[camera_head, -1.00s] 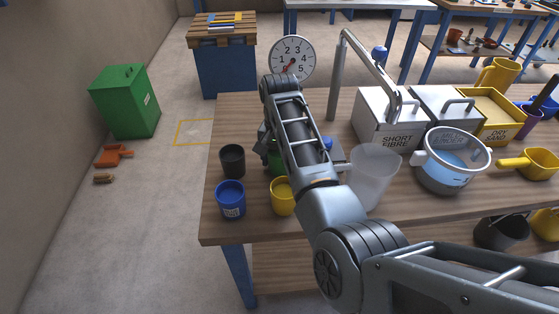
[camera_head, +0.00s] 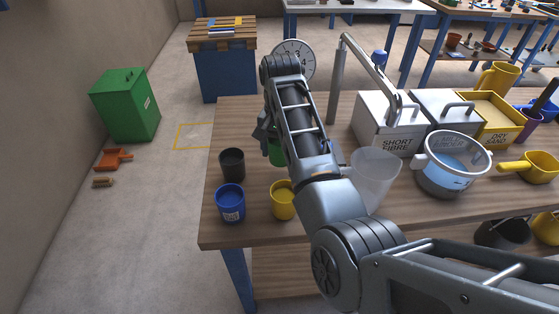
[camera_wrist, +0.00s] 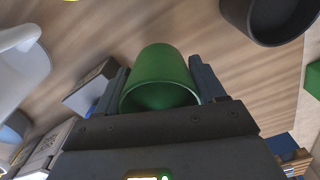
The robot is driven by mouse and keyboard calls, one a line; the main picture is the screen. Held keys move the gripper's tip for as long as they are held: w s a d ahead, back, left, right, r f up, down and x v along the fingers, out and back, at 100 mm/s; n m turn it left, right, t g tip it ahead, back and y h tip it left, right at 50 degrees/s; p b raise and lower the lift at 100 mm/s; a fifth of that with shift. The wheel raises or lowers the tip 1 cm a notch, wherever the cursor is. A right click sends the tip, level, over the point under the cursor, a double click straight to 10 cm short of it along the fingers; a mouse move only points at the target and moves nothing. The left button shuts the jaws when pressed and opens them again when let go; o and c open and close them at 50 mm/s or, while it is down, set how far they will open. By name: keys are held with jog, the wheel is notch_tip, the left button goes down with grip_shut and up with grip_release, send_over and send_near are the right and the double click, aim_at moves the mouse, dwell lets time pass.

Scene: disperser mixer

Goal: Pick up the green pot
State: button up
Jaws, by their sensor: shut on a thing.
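The green pot (camera_wrist: 162,75) is between the two fingers of my gripper (camera_wrist: 160,78) in the wrist view, with a finger on each side of it. My gripper is shut on it. In the head view only part of the green pot (camera_head: 276,153) shows behind my arm, near the table's far left side. My gripper (camera_head: 264,138) is also partly hidden there by the arm. The pot seems to be a little above the wooden table (camera_head: 222,120), but the gap under it is hidden.
A black pot (camera_head: 232,162), a blue pot (camera_head: 230,203) and a yellow pot (camera_head: 282,202) stand close by on the table. A translucent beaker (camera_head: 378,178) stands right of my arm. Further right are a SHORT FIBRE box (camera_head: 390,132) and a two-handled vessel (camera_head: 450,180).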

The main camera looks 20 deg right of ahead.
jog(key=d+r, duration=0.2)
jog(key=d, duration=0.1)
jog(key=w+d+r+b, duration=0.1)
jog(key=d+r, duration=0.1)
jog(key=d, duration=0.2)
jog(key=w+d+r, duration=0.1)
jog(key=d+r, duration=0.1)
jog(key=d, duration=0.2)
jog(key=shift+w+d+r, duration=0.1)
jog(key=shift+r, duration=0.1)
dwell(0.9)
